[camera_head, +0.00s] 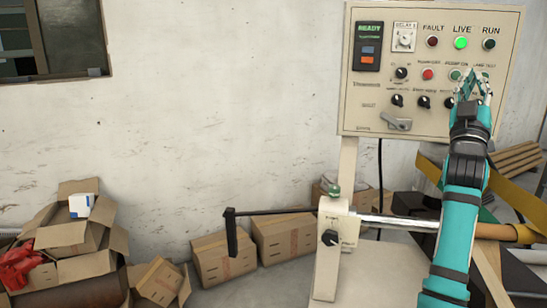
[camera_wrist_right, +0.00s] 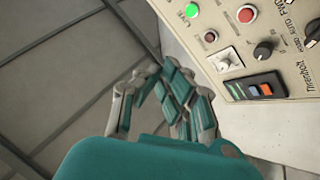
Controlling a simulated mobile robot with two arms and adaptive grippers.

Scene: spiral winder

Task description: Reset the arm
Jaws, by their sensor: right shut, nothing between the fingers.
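My right gripper (camera_head: 473,86) is in front of the right part of a beige control panel (camera_head: 375,85), with its fingers pointing up over the lower rows of knobs and buttons. It is shut and empty. In the wrist view my right gripper (camera_wrist_right: 168,88) has its fingers close together, beside the panel (camera_wrist_right: 220,85). Whether the fingers touch the panel cannot be told. My teal right arm (camera_head: 460,220) reaches up from the lower right. My left gripper is not in view.
The green LIVE lamp (camera_head: 461,43) glows between the FAULT lamp (camera_head: 432,41) and the RUN lamp (camera_head: 489,44). Below the panel is a crank handle (camera_head: 232,238) on a metal shaft (camera_head: 400,222). Cardboard boxes (camera_head: 223,258) line the wall. Open space lies left of the panel.

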